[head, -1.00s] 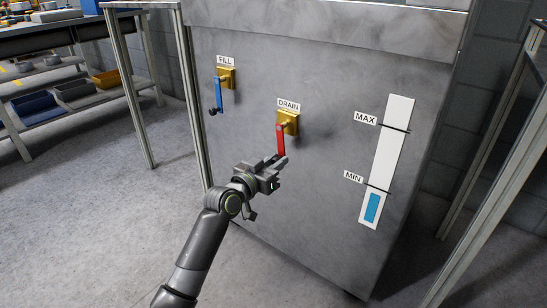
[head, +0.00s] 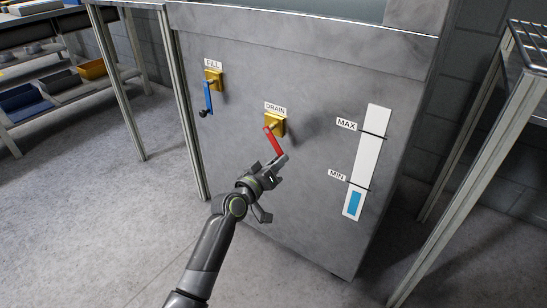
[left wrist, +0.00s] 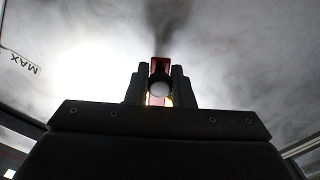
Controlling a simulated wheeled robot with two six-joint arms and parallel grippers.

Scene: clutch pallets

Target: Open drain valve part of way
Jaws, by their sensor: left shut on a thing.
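The red drain valve handle (head: 274,142) hangs from a yellow mount (head: 276,123) under the DRAIN label on the grey tank. It is tilted, its lower end swung to the right. My left gripper (head: 275,165) is shut on the handle's lower end. In the left wrist view the red handle (left wrist: 160,66) and its pale round end show between the fingers (left wrist: 159,88). The handle's tip is hidden by the fingers in the head view. My right gripper is not in view.
The blue fill handle (head: 208,98) hangs down at the upper left. The level gauge (head: 367,150) on the right shows blue just below the MIN mark. A metal frame table (head: 510,130) stands at the right, and shelves with bins (head: 60,85) at the left. The floor is clear.

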